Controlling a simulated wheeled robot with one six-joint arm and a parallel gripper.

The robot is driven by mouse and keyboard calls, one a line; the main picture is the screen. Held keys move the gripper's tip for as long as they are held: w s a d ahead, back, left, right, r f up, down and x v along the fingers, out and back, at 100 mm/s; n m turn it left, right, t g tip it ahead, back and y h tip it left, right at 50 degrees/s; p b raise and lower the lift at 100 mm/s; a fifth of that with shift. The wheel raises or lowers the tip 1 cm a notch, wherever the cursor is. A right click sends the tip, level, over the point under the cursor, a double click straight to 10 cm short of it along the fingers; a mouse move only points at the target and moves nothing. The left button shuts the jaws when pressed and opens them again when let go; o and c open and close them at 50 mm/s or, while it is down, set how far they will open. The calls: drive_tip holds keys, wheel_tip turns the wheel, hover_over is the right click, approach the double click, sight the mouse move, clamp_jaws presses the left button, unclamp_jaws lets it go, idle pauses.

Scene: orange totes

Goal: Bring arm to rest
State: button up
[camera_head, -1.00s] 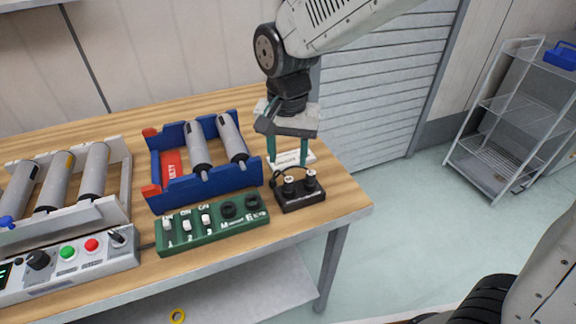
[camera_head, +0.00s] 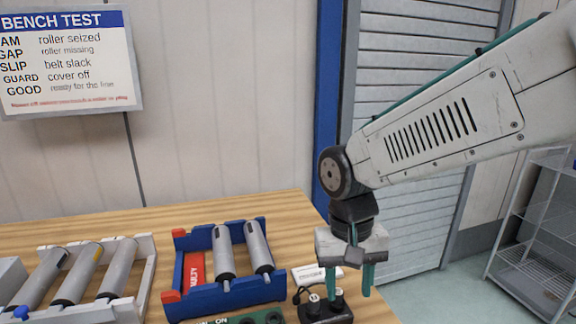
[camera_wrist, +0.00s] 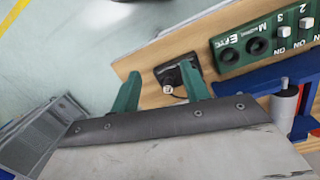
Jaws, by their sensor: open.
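My gripper (camera_head: 347,283) hangs from my arm at the right end of the wooden bench, its two green fingers pointing down. The fingers are apart with nothing between them. In the head view they are above and in front of a small black box (camera_head: 326,312) with plugs and a cable. In the wrist view the gripper (camera_wrist: 163,92) shows its spread fingers on either side of the black box (camera_wrist: 172,76), which lies beyond them. Whether the fingertips touch anything cannot be told, but they appear clear of the box.
A blue tray (camera_head: 179,272) with grey rollers stands left of my gripper, and a white roller unit (camera_head: 146,268) farther left. A green switch panel (camera_wrist: 234,56) lies along the bench front. A wire shelf (camera_head: 532,262) stands at right. A bench test sign (camera_head: 70,103) hangs on the wall.

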drive_tip(key=s+d+r+t, duration=0.1)
drive_tip(key=s+d+r, duration=0.2)
drive_tip(key=s+d, duration=0.3)
drive_tip(key=s+d+r+t, duration=0.1)
drive_tip(key=s+d+r, duration=0.2)
drive_tip(key=s+d, duration=0.4)
drive_tip(key=d, duration=0.2)
drive_tip(key=shift+s+d+m+y, duration=0.3)
drive_tip(key=shift+d, duration=0.1)
idle(0.6)
